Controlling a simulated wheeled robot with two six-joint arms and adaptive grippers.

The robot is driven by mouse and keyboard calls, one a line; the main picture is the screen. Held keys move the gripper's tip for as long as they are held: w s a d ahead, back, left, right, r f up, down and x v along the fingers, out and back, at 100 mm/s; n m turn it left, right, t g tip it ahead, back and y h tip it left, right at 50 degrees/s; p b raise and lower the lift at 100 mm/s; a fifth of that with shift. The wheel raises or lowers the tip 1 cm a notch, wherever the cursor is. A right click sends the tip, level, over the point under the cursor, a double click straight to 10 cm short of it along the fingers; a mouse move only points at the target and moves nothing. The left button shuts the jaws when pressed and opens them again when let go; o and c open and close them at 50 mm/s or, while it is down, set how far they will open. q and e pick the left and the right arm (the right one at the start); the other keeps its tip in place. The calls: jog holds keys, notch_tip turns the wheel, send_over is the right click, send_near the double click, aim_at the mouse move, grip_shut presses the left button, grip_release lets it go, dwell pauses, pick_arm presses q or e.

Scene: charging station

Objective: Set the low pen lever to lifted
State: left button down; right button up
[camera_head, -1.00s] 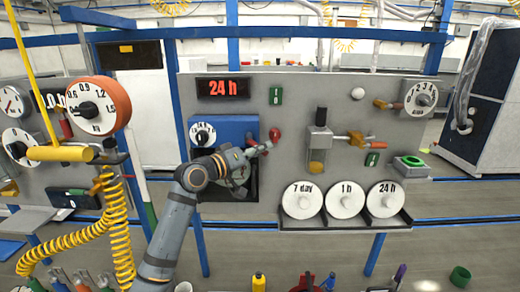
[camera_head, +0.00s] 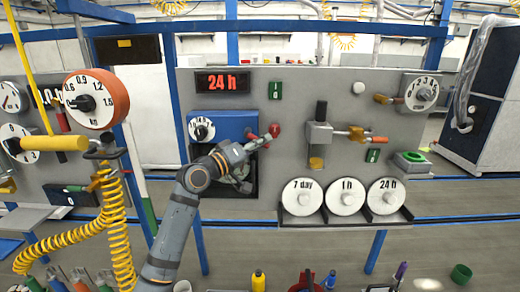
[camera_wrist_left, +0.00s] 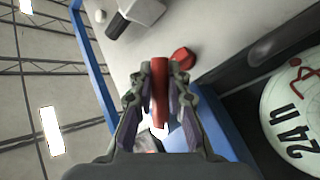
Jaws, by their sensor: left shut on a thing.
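My left gripper (camera_head: 262,142) reaches up to the blue chart recorder (camera_head: 222,126) on the grey panel. In the left wrist view its two fingers (camera_wrist_left: 159,88) are closed around an upright red lever handle (camera_wrist_left: 159,100). The lever's lower end and pivot are hidden. A round red knob (camera_head: 275,130) is on the panel just beyond the fingertips; it also shows in the left wrist view (camera_wrist_left: 183,58). A 24 h chart disc (camera_wrist_left: 296,118) sits at the right of the wrist view. My right gripper is out of view.
The panel display (camera_head: 222,83) reads 24 h. Discs marked 7 day (camera_head: 303,197), 1 h (camera_head: 345,196) and 24 h (camera_head: 385,196) stand on a shelf to the right. A yellow coiled hose (camera_head: 115,220) hangs at the left.

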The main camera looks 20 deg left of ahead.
pick_arm(q)
jog(key=n+b, duration=0.1)
jog(key=n+t, duration=0.1)
jog(key=t+b, duration=0.1)
jog(key=shift+w+d+r+n+b, duration=0.1)
jog(key=shift+d+r+n+b, duration=0.15)
jog(key=shift+r+n+b, duration=0.15)
jog(key=shift+d+r+n+t+b, duration=0.1)
jog(key=shift+r+n+t+b, duration=0.25)
jog(key=shift+n+t+b, duration=0.45)
jog(key=shift+r+n+t+y, duration=0.4)
jog(key=shift+n+t, duration=0.3)
jog(key=shift+n, duration=0.3)
jog(key=c, duration=1.6)
grip_release()
jog(key=shift+o, duration=0.2)
